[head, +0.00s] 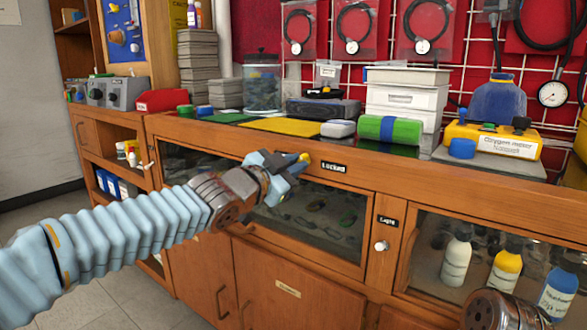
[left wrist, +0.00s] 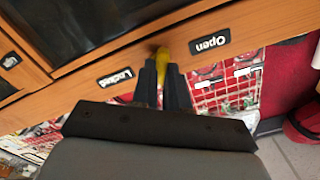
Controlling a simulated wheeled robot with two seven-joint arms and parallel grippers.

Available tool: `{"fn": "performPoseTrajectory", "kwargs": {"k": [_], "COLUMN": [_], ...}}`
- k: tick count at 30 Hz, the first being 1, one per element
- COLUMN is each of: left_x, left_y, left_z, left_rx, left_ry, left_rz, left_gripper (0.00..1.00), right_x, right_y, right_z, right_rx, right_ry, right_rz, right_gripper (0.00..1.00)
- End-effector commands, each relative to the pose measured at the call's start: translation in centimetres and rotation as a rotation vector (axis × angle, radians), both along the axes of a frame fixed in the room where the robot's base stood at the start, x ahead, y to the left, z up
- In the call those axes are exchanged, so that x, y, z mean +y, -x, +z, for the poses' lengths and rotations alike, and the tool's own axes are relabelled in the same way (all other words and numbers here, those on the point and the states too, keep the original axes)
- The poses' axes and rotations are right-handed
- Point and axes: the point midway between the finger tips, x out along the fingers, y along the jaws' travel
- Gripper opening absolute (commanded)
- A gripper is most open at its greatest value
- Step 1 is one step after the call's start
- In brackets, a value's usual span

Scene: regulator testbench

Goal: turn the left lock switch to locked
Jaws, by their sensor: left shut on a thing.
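The left lock switch is a small yellow lever (head: 304,157) on the wooden front rail of the cabinet. In the left wrist view the yellow lever (left wrist: 163,54) sits between the "Locked" label (left wrist: 115,77) and the "Open" label (left wrist: 210,42). The "Locked" label also shows in the head view (head: 333,168), just right of the lever. My left gripper (head: 294,162) is shut on the lever, its dark fingers (left wrist: 163,72) on either side of it. The fingers hide part of the lever, so its exact angle is unclear. My right gripper is out of view.
A white knob (head: 381,246) under a "Light" label stands right of the glass door. The countertop above holds a green cylinder (head: 389,131), a yellow oxygen meter (head: 490,140) and white boxes (head: 404,98). Bottles (head: 456,262) stand behind the right glass.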

Motion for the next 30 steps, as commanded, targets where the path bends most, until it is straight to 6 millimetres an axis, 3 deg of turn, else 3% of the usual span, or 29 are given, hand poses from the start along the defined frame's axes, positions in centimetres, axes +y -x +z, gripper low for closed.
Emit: {"fn": "performPoseTrajectory", "kwargs": {"k": [12,29,30], "left_x": [-0.04,-0.05,-0.05], "left_y": [0.03,0.02,0.02], "left_z": [-0.20,-0.23,-0.23], "left_rx": [-0.109,-0.125,-0.125], "left_ry": [-0.156,-0.180,-0.179], "left_rz": [0.000,-0.001,-0.001], "left_gripper": [0.00,0.00,0.18], "right_x": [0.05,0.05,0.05], "right_y": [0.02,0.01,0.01], "right_z": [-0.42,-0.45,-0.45], "right_rx": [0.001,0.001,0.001], "right_ry": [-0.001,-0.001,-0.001], "right_rz": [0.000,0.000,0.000], "right_gripper": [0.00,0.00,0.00]}}
